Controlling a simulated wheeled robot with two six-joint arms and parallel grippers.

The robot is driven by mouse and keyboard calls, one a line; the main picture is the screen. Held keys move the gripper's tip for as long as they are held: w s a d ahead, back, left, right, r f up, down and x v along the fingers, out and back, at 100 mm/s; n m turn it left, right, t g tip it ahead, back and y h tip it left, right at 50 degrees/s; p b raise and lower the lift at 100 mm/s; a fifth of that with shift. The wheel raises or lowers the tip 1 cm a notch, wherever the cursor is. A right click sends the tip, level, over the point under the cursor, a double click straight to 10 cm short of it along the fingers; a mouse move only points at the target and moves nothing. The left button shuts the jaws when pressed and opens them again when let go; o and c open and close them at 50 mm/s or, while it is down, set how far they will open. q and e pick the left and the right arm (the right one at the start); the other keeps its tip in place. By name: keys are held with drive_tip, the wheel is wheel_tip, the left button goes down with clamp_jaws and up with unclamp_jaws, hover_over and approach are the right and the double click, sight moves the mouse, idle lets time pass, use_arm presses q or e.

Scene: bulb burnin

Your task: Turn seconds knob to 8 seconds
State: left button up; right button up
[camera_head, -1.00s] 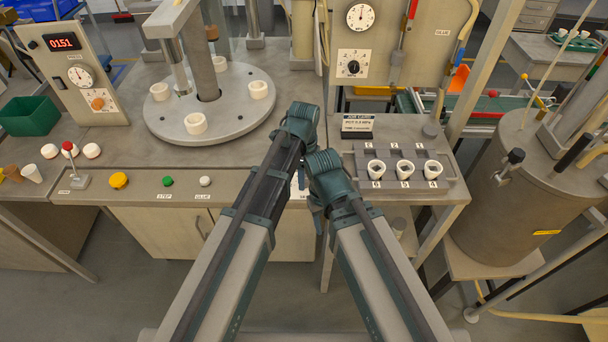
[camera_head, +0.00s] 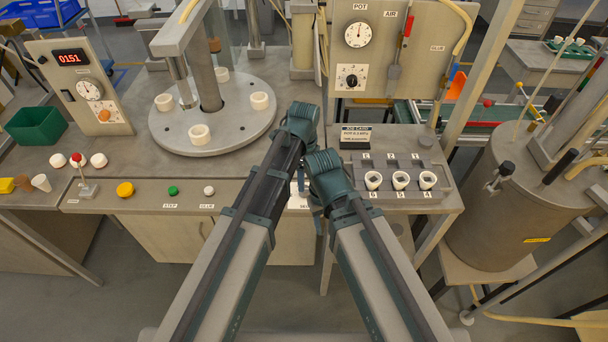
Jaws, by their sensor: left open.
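A black knob (camera_head: 351,80) sits on a white numbered dial plate on the upright panel, below the POT gauge (camera_head: 359,34). It looks like the seconds knob, but its setting is too small to read. My left gripper (camera_head: 301,187) hangs below the end of my left arm at the bench's front edge, partly hidden by the arms. It is open and well short of the knob, touching nothing that I can make out. My right arm ends beside it; its gripper is mostly hidden behind the arm and its jaws cannot be made out.
A grey rack (camera_head: 425,189) with white cups is right of my arms. A round turntable (camera_head: 233,128) with white rings is at left. An orange knob (camera_head: 104,115) is on the left panel under a red 0151 display.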

use_arm(q)
wheel_tip(320, 180, up, 9)
drive_tip(key=p, duration=0.7)
drive_tip(key=shift+f, duration=0.2)
drive_tip(key=s+a+n, duration=0.5)
drive_tip(key=a+n, duration=0.3)
drive_tip(key=n, duration=0.2)
drive_tip(key=s+a+n, duration=0.5)
drive_tip(key=a+n, duration=0.4)
drive_tip(key=n, duration=0.1)
drive_tip(key=s+d+f+m+b, duration=0.1)
drive_tip(key=s+d, duration=0.2)
drive_tip(key=d, duration=0.2)
drive_tip(key=s+d+f+m+y+b, duration=0.1)
drive_tip(key=s+d+m, duration=0.1)
drive_tip(key=d, duration=0.4)
drive_tip(key=shift+s+f, duration=0.3)
drive_tip(key=shift+s, duration=0.35)
